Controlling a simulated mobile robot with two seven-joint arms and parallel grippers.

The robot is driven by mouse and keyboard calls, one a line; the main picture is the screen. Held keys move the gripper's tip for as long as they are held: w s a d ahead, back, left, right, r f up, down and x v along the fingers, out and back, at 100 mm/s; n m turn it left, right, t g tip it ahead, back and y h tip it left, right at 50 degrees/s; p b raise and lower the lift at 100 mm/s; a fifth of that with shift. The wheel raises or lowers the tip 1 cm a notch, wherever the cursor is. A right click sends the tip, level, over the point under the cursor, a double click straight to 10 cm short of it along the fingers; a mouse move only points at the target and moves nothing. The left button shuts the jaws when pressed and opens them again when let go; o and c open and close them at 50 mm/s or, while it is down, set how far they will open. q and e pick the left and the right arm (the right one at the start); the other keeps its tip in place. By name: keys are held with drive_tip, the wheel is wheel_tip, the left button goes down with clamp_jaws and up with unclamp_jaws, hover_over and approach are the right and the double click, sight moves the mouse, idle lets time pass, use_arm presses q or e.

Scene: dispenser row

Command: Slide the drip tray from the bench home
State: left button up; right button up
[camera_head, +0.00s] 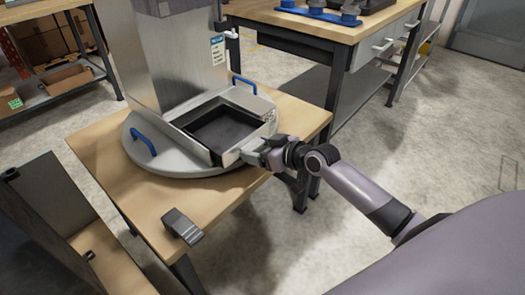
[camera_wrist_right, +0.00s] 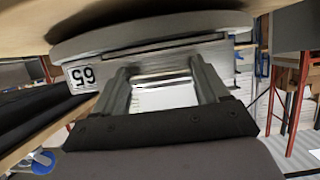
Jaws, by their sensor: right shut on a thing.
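The drip tray (camera_head: 222,130), dark inside with a pale front edge, sits level in the low base of a metal dispenser (camera_head: 182,65). I cannot tell how deep it is seated. The dispenser stands on a grey round plate (camera_head: 150,160) with blue handles, on a wooden bench (camera_head: 115,190). My right gripper (camera_head: 258,152) is at the tray's front right corner, shut on its front part. In the right wrist view the fingers (camera_wrist_right: 165,92) close around a pale piece below the round plate's rim (camera_wrist_right: 150,35). My left gripper is not in view.
A dark grey block (camera_head: 182,226) lies near the bench's front edge. A dark open cabinet (camera_head: 45,200) is at the lower left. A second bench (camera_head: 300,25) with blue-based items stands behind. The floor right of the bench is clear. A number label (camera_wrist_right: 82,76) shows upside down.

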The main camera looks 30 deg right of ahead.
sight(251, 143)
drive_tip(key=shift+w+a+b, duration=0.3)
drive_tip(key=shift+w+a, duration=0.05)
drive_tip(key=shift+w, duration=0.45)
drive_tip(key=shift+w+a+b, duration=0.3)
drive_tip(key=shift+w, duration=0.5)
drive_tip(key=o, duration=1.9)
drive_tip(key=shift+c, duration=0.2)
drive_tip(key=shift+s+f, duration=0.1)
drive_tip(key=shift+p+v, duration=0.9)
drive_tip(key=shift+v, duration=2.7)
drive_tip(key=s+a+f+m+g+h, duration=0.1)
drive_tip(key=s+a+f, duration=0.2)
drive_tip(key=s+f, duration=0.35)
drive_tip(key=s+a+f+g+h, duration=0.1)
drive_tip(key=s+a+f, duration=0.15)
drive_tip(key=s, duration=0.65)
drive_tip(key=s+a+f+m, duration=0.1)
drive_tip(key=s+a+f, duration=0.2)
drive_tip(key=s+f, duration=0.4)
wheel_tip(251, 143, up, 13)
drive_tip(key=s+d+p, duration=0.1)
drive_tip(key=s+p, duration=0.1)
drive_tip(key=p, duration=1.3)
drive_tip(key=shift+d+r+h, duration=0.25)
drive_tip(key=shift+d+h, duration=0.1)
drive_tip(key=shift+h, duration=0.05)
